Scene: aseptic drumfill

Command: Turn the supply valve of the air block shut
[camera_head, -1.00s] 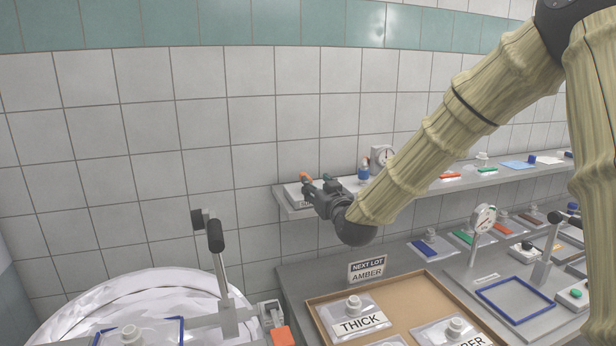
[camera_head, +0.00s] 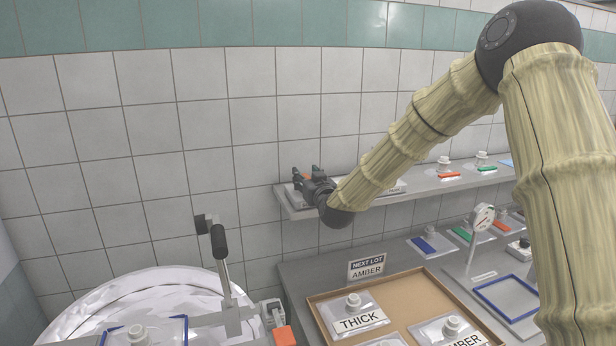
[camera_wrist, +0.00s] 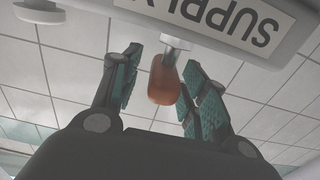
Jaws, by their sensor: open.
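The supply valve's orange handle (camera_wrist: 163,80) hangs from a metal stem under a pale block (camera_wrist: 290,8) in the wrist view, which is rotated. The block's label (camera_wrist: 225,18) reads SUPPLY, upside down and cut off at the frame edge. My gripper (camera_wrist: 161,63) is open, with one finger on each side of the handle. A gap shows on the left; on the right the finger looks very close, and I cannot tell if it touches.
The wall shelf (camera_head: 440,186) carries several small items to the right, partly behind my arm. Below it stand a cardboard-coloured tray (camera_head: 405,289) with labelled bags, a NEXT LOT AMBER sign (camera_head: 367,269) and a dial gauge (camera_head: 483,216). A silver-lined drum (camera_head: 150,287) is at lower left.

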